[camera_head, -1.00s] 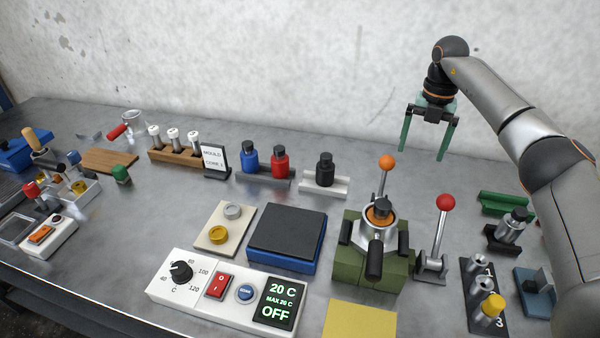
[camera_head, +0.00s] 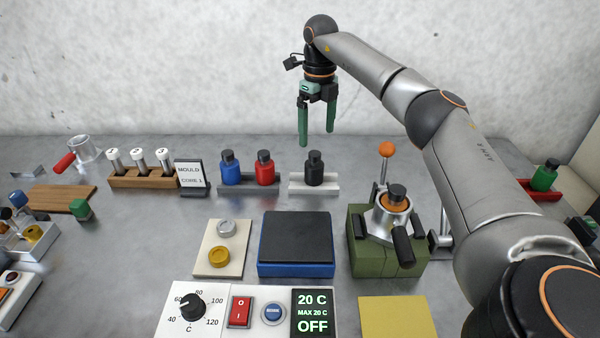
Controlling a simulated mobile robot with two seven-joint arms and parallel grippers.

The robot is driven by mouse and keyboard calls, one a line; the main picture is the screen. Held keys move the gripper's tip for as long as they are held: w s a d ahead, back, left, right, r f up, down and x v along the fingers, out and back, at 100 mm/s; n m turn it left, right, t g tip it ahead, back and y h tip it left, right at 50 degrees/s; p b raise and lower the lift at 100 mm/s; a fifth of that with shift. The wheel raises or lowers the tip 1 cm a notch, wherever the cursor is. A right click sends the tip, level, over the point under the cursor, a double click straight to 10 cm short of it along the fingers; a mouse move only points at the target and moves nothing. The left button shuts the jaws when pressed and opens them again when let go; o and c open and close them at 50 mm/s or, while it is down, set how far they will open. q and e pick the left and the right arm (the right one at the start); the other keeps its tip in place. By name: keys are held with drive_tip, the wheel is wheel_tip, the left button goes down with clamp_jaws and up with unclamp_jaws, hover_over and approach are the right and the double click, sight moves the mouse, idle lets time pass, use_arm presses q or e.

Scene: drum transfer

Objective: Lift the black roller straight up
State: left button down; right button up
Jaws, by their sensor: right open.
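The black roller (camera_head: 314,171) stands upright in a light grey holder (camera_head: 326,188) near the back of the bench. It has a narrower black knob on top. My right gripper (camera_head: 317,138) has green fingers, points down and is open and empty. In the picture it shows just above the roller, with the fingertips to either side of the roller's top. I cannot tell its exact depth relative to the roller. My left gripper is not in view.
A blue roller (camera_head: 231,170) and a red roller (camera_head: 265,170) stand just left in a dark holder. A wooden rack (camera_head: 143,180) is further left. A blue-based black pad (camera_head: 296,240) and a green lever press (camera_head: 388,245) stand in front. The wall is behind.

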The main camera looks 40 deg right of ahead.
sight(317, 152)
wheel_tip(317, 152, down, 6)
drive_tip(key=shift+f, duration=0.25)
drive_tip(key=shift+a+f, duration=0.2)
drive_tip(key=shift+f, duration=2.85)
drive_tip(key=shift+c, duration=0.3)
clamp_jaws()
drive_tip(key=shift+r, duration=0.1)
